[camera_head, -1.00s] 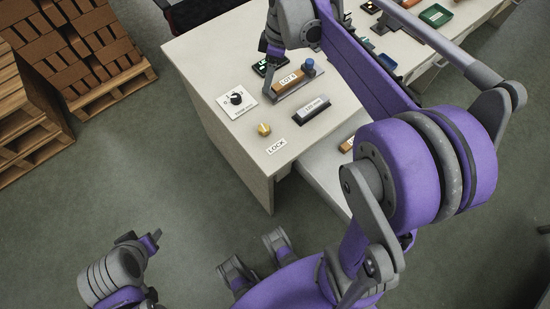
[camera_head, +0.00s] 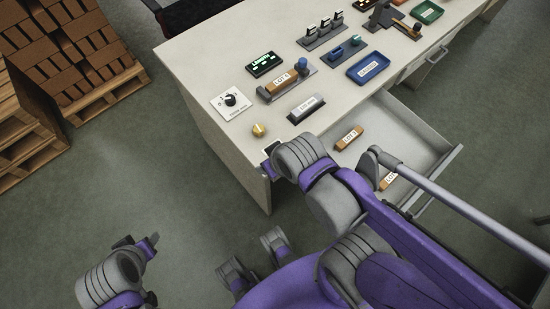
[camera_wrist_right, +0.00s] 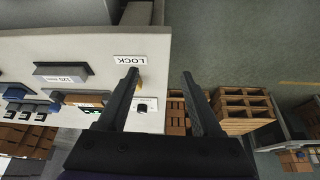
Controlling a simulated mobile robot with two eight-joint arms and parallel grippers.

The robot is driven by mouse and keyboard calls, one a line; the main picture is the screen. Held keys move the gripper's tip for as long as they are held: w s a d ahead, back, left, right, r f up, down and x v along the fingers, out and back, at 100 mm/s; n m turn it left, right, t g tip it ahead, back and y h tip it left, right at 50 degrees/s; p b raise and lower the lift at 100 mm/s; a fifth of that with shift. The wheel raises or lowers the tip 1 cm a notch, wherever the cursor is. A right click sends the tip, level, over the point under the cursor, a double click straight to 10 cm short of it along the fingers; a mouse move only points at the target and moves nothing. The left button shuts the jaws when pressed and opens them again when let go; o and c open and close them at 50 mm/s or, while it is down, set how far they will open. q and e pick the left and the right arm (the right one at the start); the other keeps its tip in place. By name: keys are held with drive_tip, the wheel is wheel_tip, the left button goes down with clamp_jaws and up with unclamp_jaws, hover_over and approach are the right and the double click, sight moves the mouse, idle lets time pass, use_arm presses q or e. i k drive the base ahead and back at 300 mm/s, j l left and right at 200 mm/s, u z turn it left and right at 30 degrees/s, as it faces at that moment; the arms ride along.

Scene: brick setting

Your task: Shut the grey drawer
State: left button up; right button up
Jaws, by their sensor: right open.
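The grey drawer (camera_head: 408,132) is pulled open from the desk's front side in the head view. Two orange-brown labelled blocks (camera_head: 349,138) lie inside it. My right forearm crosses in front of the drawer and hides part of its near side. My right gripper (camera_wrist_right: 158,74) is open and empty in the right wrist view, over the desk corner by the LOCK label (camera_wrist_right: 143,60). In the head view its fingers are mostly hidden. My left gripper (camera_head: 150,241) is over the floor at lower left, away from the desk; its jaw opening is unclear.
On the white desk (camera_head: 215,60) are a brass knob (camera_head: 259,130), a dial plate (camera_head: 231,101), a grey block (camera_head: 306,108), a block on a tray (camera_head: 283,83) and a blue tray (camera_head: 367,68). Pallets of bricks (camera_head: 75,50) stand at left. Floor left of the desk is clear.

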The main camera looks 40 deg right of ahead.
sight(387, 123)
drive_tip(key=k, duration=0.3)
drive_tip(key=k+z, duration=0.65)
drive_tip(key=z, duration=1.6)
drive_tip(key=i+j+u, duration=0.45)
drive_tip(key=k, duration=0.1)
